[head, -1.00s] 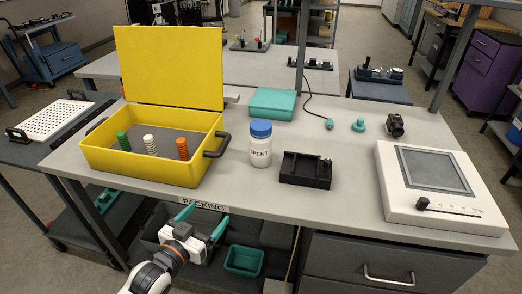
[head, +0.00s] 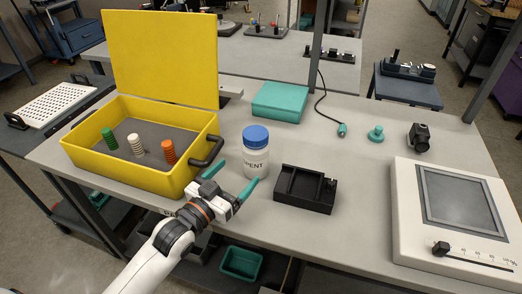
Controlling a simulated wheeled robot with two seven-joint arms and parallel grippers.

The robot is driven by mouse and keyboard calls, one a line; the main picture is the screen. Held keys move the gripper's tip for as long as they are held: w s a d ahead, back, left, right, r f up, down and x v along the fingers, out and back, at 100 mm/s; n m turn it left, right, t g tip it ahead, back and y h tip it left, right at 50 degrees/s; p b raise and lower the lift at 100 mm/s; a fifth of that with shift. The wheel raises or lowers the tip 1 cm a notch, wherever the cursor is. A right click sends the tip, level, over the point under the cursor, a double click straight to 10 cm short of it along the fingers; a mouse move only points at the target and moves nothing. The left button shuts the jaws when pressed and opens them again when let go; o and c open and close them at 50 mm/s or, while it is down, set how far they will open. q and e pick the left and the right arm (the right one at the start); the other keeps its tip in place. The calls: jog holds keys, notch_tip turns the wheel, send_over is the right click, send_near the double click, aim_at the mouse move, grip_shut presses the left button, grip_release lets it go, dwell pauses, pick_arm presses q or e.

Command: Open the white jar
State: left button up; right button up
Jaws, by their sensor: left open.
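The white jar (head: 255,162) stands upright on the grey bench, with its blue lid (head: 255,136) on and a label ending in "PENT". My left gripper (head: 236,178) is just left of and in front of the jar. Its two teal fingers are spread apart and point toward the jar, with nothing between them. The right fingertip is close to the jar's lower front; I cannot tell whether it touches. My right gripper is not in view.
An open yellow case (head: 140,185) with green, white and orange ribbed pieces stands left of the jar. A black tray (head: 305,205) sits close to its right. A teal box (head: 279,102) is behind, and a white panel device (head: 405,215) is at the right.

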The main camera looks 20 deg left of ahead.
aim_at(249, 160)
pick_arm(q)
jog(key=x, duration=0.3)
jog(key=shift+w+r, duration=0.15)
jog(key=shift+w, duration=0.15)
jog(key=shift+w+d, duration=0.15)
jog(key=shift+w, duration=0.1)
jog(key=p+x, duration=0.1)
jog(key=x, duration=0.3)
jog(key=shift+w, duration=0.15)
jog(key=shift+w+d, duration=0.1)
jog(key=shift+w, duration=0.4)
jog(key=shift+s, duration=0.1)
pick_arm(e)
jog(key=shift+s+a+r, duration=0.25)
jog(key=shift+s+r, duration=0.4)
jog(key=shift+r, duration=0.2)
